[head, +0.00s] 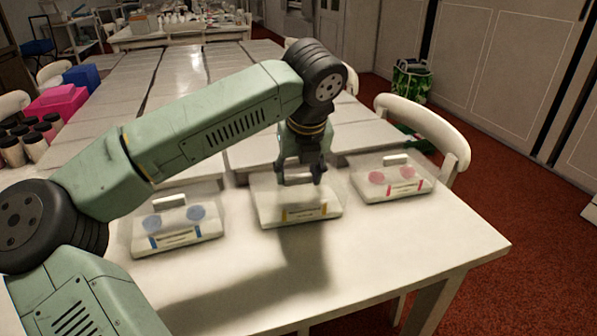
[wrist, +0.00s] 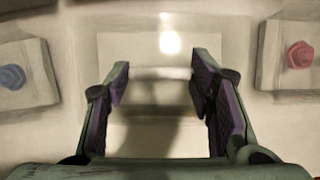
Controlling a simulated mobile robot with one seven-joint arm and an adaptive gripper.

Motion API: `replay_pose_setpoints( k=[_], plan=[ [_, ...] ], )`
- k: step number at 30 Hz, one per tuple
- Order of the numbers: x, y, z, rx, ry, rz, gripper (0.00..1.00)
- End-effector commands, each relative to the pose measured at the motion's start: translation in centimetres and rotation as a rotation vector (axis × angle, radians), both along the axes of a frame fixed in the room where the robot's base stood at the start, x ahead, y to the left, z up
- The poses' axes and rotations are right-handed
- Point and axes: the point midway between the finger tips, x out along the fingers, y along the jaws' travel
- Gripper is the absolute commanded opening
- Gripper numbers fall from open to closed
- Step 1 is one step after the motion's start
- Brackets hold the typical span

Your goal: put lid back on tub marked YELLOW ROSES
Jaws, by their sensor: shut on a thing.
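The middle tub (head: 299,214) is a pale see-through box with a yellow-marked label on its front; the lettering is too small to read. My gripper (head: 301,178) points down over it, its fingers around the handle of the pale lid. In the wrist view the two fingers (wrist: 161,95) stand apart, with the pale lid (wrist: 160,112) between and below them. The lid is over the middle tub; whether it is seated or slightly above the rim I cannot tell. The fingers hide the handle, and no yellow roses show clearly.
A lidded tub with blue roses (head: 178,228) stands to the left, and one with red roses (head: 392,180) to the right. Both also show at the wrist view's sides. The white table (head: 400,245) is clear in front. A chair (head: 425,125) stands at its right.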

Motion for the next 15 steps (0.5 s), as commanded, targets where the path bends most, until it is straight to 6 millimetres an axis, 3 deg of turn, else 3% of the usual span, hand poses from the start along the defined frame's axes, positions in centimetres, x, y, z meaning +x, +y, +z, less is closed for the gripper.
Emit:
replay_pose_setpoints(
  k=[8,9,15],
  plan=[
    [0.00,-0.01,0.03,0.000,0.000,0.000,0.32],
    [0.00,-0.01,0.03,0.000,0.000,0.000,0.52],
    [-0.01,-0.01,0.03,0.000,0.000,0.000,0.65]
  ],
)
